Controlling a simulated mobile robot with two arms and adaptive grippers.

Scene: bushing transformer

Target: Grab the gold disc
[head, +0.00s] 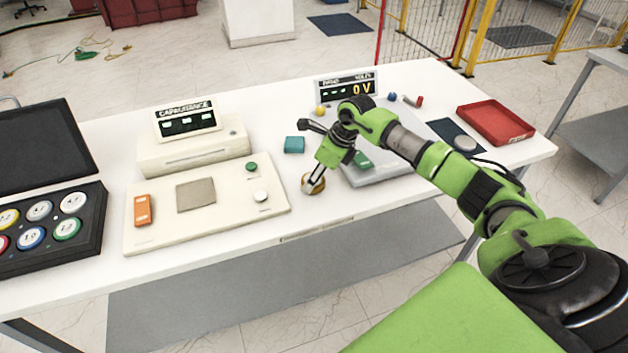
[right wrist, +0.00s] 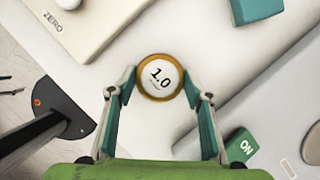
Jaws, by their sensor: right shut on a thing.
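The gold disc (right wrist: 160,77) has a gold rim and a white face marked 1.0. In the right wrist view it sits between the two fingers of my right gripper (right wrist: 160,92), which is shut on its sides. In the head view the disc (head: 313,184) is at the tip of my right gripper (head: 315,177), near the table's front edge, just right of the capacitance device. I cannot tell if it is touching the table. My left gripper is not in view.
The capacitance device (head: 225,218) stands to the left, with a black tray (head: 93,240) of several coloured discs beyond it. A teal block (head: 294,144) lies behind the gripper. A grey volts device (head: 380,174) is to the right, and a red tray (head: 496,122) farther right.

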